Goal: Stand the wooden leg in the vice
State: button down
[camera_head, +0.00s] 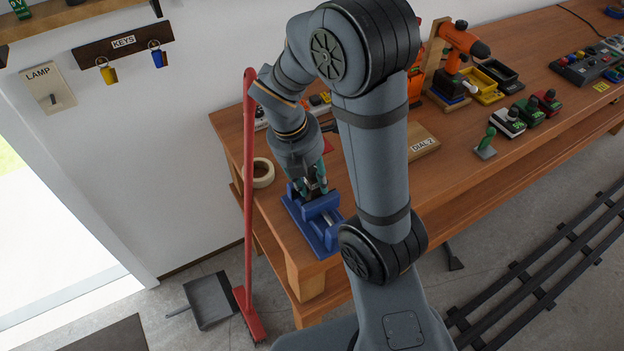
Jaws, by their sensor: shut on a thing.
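The blue vice (322,226) stands at the near left corner of the workbench. My gripper (316,190) points down right over the vice, with its greenish fingers at the height of the jaws in this picture. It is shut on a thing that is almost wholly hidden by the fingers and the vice. I take it for the wooden leg, as no leg shows elsewhere. I cannot tell whether its lower end is between the vice jaws or above them, nor whether it is upright.
A tape roll (262,174) lies left of the vice, and a red broom (249,190) leans at the bench's left end. A board marked DIAL 2 (423,143), an orange drill (462,44) and several small devices stand farther right. The bench front (455,175) is clear.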

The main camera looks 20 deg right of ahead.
jog(key=shift+f, duration=0.2)
jog(key=c, duration=1.2)
grip_release()
jog(key=shift+o, duration=1.4)
jog(key=shift+o, duration=1.3)
jog(key=p+v, duration=0.3)
jog(key=d+p+v, duration=0.1)
jog(key=p+v, duration=0.2)
jog(key=d+p+v, duration=0.1)
jog(key=p+v, duration=0.2)
jog(key=shift+w+r+p, duration=0.15)
jog(key=shift+w+p, duration=0.1)
jog(key=shift+p, duration=0.1)
